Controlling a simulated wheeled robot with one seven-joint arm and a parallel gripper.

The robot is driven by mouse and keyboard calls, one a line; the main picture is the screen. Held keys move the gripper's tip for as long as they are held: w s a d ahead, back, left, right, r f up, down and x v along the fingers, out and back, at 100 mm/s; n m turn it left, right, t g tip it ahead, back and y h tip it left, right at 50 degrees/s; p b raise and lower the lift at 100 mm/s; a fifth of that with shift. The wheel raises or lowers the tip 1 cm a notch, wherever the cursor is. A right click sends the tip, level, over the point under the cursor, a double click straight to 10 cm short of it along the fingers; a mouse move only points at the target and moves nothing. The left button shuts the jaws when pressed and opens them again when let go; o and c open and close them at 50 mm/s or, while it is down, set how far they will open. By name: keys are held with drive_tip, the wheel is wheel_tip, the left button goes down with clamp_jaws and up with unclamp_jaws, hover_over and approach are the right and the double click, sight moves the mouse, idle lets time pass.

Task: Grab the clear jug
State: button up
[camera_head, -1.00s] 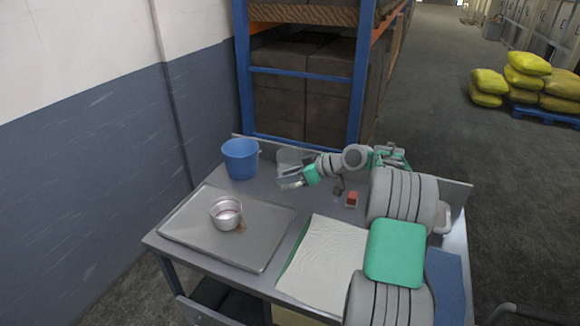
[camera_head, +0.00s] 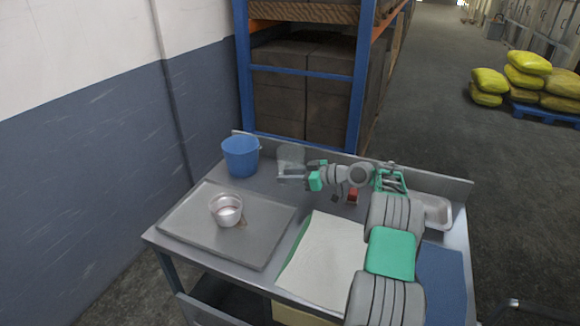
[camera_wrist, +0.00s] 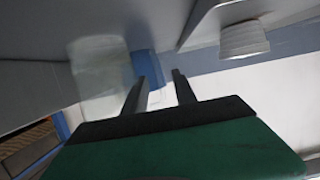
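The clear jug (camera_head: 291,156) stands upright at the back of the table, right of the blue bucket, faint and see-through. In the wrist view the clear jug (camera_wrist: 98,72) shows as a pale block just left of my fingers. My gripper (camera_head: 287,174) is in front of the lower part of the jug in the head view, pointing left. In the wrist view my gripper (camera_wrist: 158,78) has its two dark fingers apart. A faint outline shows between them, possibly the jug's handle. I cannot tell whether the fingers touch the jug.
The blue bucket (camera_head: 240,157) stands left of the jug. A metal pot (camera_head: 227,210) sits on a grey tray (camera_head: 190,231) at the front left. A small red object (camera_head: 353,195) lies below my arm. A pale tray (camera_head: 437,212) stands at the right. A raised edge runs along the back.

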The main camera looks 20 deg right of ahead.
drive_tip(key=shift+c, duration=0.4)
clamp_jaws()
idle(1.0)
